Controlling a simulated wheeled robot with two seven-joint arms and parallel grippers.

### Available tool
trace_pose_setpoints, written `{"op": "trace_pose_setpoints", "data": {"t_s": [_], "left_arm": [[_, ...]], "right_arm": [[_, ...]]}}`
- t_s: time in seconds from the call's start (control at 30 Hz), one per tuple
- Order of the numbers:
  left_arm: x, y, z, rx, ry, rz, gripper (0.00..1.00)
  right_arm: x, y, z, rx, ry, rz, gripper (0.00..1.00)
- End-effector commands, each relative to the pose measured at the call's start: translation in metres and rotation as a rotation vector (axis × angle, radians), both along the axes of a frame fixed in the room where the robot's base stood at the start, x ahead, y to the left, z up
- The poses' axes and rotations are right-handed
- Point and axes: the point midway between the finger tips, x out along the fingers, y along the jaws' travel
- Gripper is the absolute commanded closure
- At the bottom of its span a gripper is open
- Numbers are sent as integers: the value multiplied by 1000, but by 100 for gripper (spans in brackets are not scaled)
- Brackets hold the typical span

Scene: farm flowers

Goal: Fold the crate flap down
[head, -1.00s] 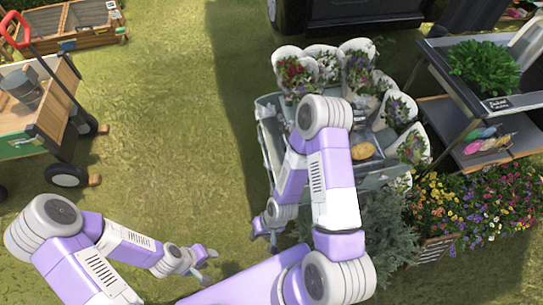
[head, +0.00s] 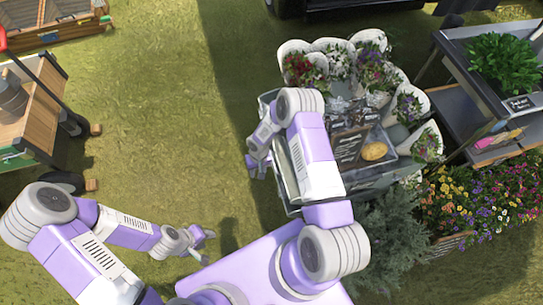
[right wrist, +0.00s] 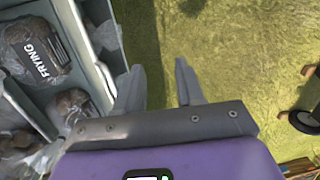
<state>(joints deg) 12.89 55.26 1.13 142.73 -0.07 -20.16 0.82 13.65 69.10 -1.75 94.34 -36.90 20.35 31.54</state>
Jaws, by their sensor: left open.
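The grey crate (head: 375,181) stands right of centre in the head view, with dark bags and a potato in it. My right arm covers part of its left side. In the right wrist view its grey side wall (right wrist: 104,38) runs along the left. I cannot tell which panel is the flap or how it is folded. My right gripper (head: 256,169) is beside the crate's left side; in the right wrist view (right wrist: 158,82) its fingers are apart with grass between them, the left finger close to the crate wall. My left gripper (head: 205,246) is open and empty over the grass.
White-wrapped bouquets (head: 372,68) stand around the crate's back and right. A bushy plant (head: 378,240) and flower boxes (head: 485,205) stand in front and to the right. A wooden cart (head: 30,115) is at left. The grass between cart and crate is clear.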

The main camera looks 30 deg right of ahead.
Motion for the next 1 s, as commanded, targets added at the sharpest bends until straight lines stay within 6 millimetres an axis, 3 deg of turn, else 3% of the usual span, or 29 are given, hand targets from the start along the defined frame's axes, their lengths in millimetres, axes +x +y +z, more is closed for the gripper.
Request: {"op": "trace_pose_setpoints", "data": {"t_s": [0.1,0.3,0.47,0.8,1.0], "left_arm": [[0,0,1,0,-1,0,57],[0,0,2,0,-1,0,57],[0,0,-2,0,-1,0,57],[0,0,-18,0,-1,0,57],[0,0,-21,0,-1,0,57]], "right_arm": [[35,-40,-4,-140,-4,-19,62],[62,-81,0,-284,-11,-51,62],[65,-90,-12,-308,-12,-60,62],[63,-98,-62,-304,-14,-59,62],[63,-100,-72,-304,-15,-59,62]]}}
